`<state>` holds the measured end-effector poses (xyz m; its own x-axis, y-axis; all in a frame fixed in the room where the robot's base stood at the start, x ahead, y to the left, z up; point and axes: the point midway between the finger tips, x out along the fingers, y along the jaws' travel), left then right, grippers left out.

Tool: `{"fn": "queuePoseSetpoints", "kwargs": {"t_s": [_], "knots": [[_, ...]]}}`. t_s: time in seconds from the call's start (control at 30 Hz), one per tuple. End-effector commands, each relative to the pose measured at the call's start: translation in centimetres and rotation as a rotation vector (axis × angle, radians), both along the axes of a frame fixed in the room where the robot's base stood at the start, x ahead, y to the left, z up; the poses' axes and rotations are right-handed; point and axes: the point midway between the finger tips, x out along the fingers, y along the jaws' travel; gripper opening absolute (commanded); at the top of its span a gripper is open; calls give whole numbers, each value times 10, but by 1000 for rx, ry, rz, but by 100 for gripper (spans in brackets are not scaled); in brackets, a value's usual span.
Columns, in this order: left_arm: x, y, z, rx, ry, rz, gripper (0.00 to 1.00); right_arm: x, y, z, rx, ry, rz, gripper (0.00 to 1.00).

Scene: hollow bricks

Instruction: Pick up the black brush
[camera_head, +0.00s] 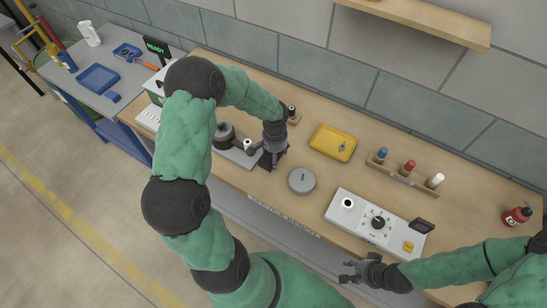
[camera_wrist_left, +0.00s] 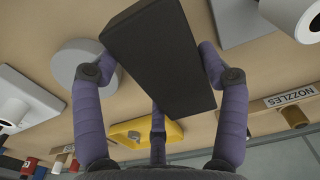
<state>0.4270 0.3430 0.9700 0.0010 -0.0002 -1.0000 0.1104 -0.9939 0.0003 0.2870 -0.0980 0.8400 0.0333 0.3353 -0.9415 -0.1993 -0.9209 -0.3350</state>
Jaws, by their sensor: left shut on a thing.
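The black brush shows in the left wrist view as a plain dark block (camera_wrist_left: 155,60) between the purple fingers of my left gripper (camera_wrist_left: 157,62). My left gripper is shut on it. In the head view my left gripper (camera_head: 274,150) points down over the workbench, with the dark brush (camera_head: 266,161) partly hidden below it. I cannot tell whether the brush touches the bench top. My right gripper (camera_head: 352,271) is empty in front of the bench's front edge, with its fingers apart.
A round grey lid (camera_head: 302,181) lies just right of the left gripper. A yellow tray (camera_head: 333,143), a rack of bottles (camera_head: 404,172), a control panel (camera_head: 377,223) and a red bottle (camera_head: 517,216) stand farther right. A side table (camera_head: 100,65) is at left.

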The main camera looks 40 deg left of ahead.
Motion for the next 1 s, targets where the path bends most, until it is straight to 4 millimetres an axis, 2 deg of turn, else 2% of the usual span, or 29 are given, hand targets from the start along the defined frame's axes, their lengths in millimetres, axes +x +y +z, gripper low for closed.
{"fn": "queuePoseSetpoints", "kwargs": {"t_s": [0.3, 0.63, 0.8, 1.0], "knots": [[-20, -46, 54, 0, -2, -5, 37, 0, 0, 2, 0, 0, 0, 40], [-43, -98, 78, 0, 0, -3, 37, 0, 0, 1, 0, 0, 0, 40], [-50, -113, 85, -1, 1, -2, 37, 0, 0, 1, 0, 0, 0, 40], [-53, -120, 89, -1, 1, 0, 37, 0, 0, 1, 0, 0, 0, 40]]}}
